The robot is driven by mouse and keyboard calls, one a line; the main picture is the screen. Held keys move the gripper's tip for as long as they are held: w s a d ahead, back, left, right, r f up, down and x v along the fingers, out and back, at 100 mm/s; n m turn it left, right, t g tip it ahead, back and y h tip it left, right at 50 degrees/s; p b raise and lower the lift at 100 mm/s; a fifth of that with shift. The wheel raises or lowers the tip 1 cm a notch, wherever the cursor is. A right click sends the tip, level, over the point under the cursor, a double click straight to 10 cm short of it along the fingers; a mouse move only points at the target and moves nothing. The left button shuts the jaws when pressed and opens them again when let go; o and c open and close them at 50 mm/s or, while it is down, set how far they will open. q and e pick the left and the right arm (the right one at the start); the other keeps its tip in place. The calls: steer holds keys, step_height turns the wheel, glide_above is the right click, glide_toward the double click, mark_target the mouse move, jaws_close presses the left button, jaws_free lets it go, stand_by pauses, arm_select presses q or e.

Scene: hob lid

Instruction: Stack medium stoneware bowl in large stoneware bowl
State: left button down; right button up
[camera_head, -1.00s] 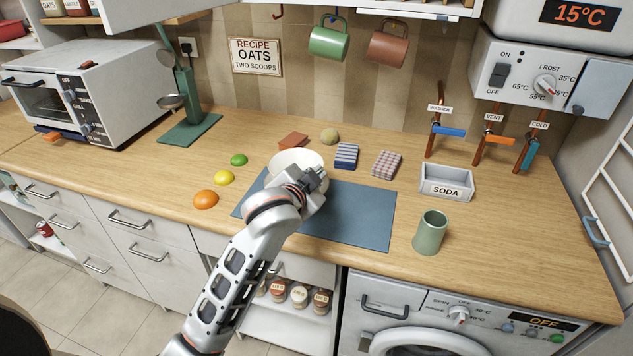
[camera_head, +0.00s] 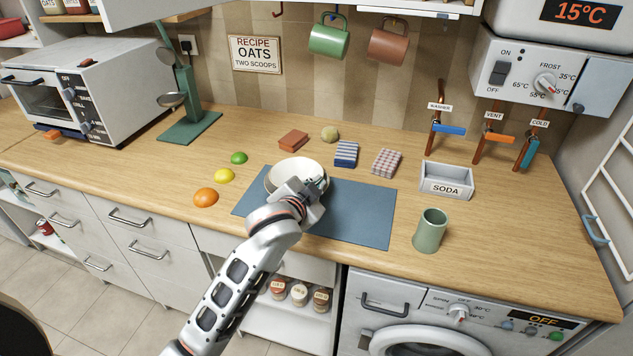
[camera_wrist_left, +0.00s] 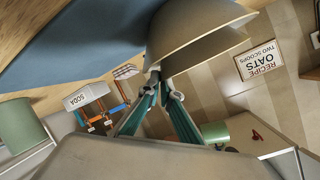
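Two pale stoneware bowls show together at the back-left part of the blue mat. The medium stoneware bowl (camera_head: 294,171) sits within the rim of the large stoneware bowl (camera_head: 267,186), as far as the head view shows; its base is hidden. In the wrist view, the two bowl walls (camera_wrist_left: 205,45) overlap closely. My left gripper (camera_head: 319,183) is at the right-hand rim of the bowls, and its teal fingers (camera_wrist_left: 157,76) come together on a rim, seemingly the medium bowl's. My wrist hides part of the bowls' front. My right gripper is not in view.
The blue mat (camera_head: 360,212) is bare to the right. Orange (camera_head: 206,197), yellow and green fruits lie left; a brick-coloured block (camera_head: 293,140), striped sponge (camera_head: 346,154) and checked cloth (camera_head: 386,163) lie behind. A green cup (camera_head: 430,230) and soda box (camera_head: 447,181) stand right.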

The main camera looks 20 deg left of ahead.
arm_select(q)
steer(key=c, duration=2.3)
jaws_free()
steer(key=shift+r, duration=0.1)
steer(key=shift+r, duration=0.35)
steer(key=shift+s+r, duration=0.25)
steer(key=shift+r, duration=0.05)
steer(key=v, duration=1.1)
steer(key=shift+s+r, duration=0.1)
steer(key=shift+s, duration=0.1)
